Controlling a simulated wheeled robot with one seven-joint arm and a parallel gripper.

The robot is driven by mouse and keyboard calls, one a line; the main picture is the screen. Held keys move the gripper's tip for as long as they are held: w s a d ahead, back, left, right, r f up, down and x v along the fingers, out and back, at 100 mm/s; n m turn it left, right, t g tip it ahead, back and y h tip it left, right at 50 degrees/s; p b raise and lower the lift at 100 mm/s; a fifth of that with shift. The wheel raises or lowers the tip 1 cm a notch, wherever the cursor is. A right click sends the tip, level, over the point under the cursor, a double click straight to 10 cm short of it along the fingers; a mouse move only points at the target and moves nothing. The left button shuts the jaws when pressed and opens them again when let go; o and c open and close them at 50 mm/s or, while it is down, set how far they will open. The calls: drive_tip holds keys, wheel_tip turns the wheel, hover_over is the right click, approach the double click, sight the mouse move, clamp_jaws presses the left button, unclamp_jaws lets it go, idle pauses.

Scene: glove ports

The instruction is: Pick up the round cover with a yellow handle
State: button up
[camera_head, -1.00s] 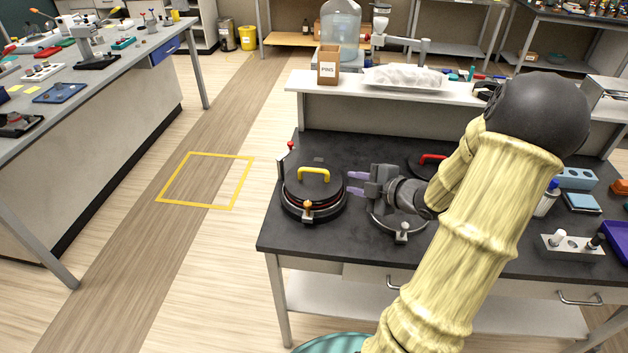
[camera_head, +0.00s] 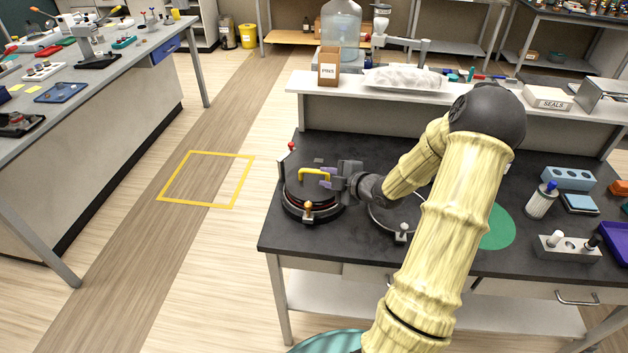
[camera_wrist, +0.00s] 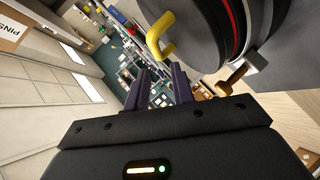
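The round cover (camera_head: 316,190) is dark with a yellow arched handle (camera_head: 308,172). It sits on a round port with a red ring at the left end of the dark bench. My gripper (camera_head: 327,177) is at the right side of the handle, its purple fingers pointing left. In the wrist view the two fingers (camera_wrist: 160,68) stand apart with nothing between them. The yellow handle (camera_wrist: 160,35) shows just above and beyond the fingertips there. The cover's edge (camera_wrist: 205,30) is to the right. I cannot tell whether a finger touches the handle.
A second round port (camera_head: 397,215) lies right of the cover, partly behind my arm. A raised shelf (camera_head: 350,98) runs behind. A green disc (camera_head: 498,228) lies farther right.

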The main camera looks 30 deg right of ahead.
sight(312, 172)
drive_tip(key=shift+x, duration=0.75)
drive_tip(key=shift+d+p+x, duration=0.1)
drive_tip(key=shift+p+x, duration=0.5)
drive_tip(key=shift+x, duration=0.7)
drive_tip(key=shift+d+p+x, duration=0.15)
drive_tip(key=shift+p+x, duration=0.45)
drive_tip(key=shift+x, duration=0.75)
clamp_jaws()
